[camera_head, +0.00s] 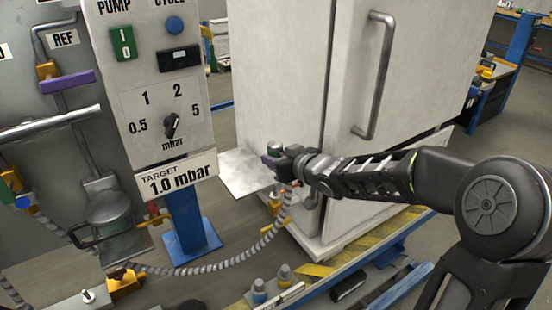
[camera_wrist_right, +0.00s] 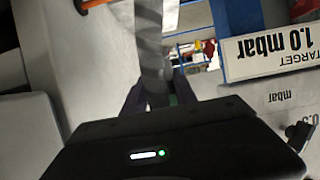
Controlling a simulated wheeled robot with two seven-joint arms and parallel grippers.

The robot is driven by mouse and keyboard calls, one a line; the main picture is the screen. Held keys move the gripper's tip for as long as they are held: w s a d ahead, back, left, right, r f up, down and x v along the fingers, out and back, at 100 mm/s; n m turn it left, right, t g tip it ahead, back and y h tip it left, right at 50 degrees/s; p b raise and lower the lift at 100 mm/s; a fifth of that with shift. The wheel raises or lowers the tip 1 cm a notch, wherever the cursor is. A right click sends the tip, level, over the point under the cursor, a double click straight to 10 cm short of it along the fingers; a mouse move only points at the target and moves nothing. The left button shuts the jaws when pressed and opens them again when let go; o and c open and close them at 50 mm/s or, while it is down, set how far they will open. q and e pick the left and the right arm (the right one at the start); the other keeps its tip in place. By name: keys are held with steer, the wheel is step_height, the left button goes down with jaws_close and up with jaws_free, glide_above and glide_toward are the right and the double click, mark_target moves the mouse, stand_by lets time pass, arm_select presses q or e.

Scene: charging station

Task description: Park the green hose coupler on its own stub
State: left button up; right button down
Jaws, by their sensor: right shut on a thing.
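A grey ribbed hose (camera_head: 245,256) hangs from below the gripper and curves down to the lower left. In the right wrist view the hose (camera_wrist_right: 150,35) runs between the fingers, with only a sliver of green (camera_wrist_right: 173,100) showing.
The control panel (camera_head: 150,100) with a "TARGET 1.0 mbar" label stands at left. A pale plate (camera_head: 240,178) juts out beside the gripper. The white cabinet (camera_head: 285,70) with a long handle stands behind. A blue post (camera_head: 188,235) rises below the panel.

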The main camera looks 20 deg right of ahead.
steer(key=s+a+f+m+h, duration=0.1)
steer(key=a+f, duration=0.8)
steer(key=shift+s+a+f+m+h, duration=0.3)
steer(key=shift+a+f+h, duration=0.05)
steer(key=shift+h, duration=0.05)
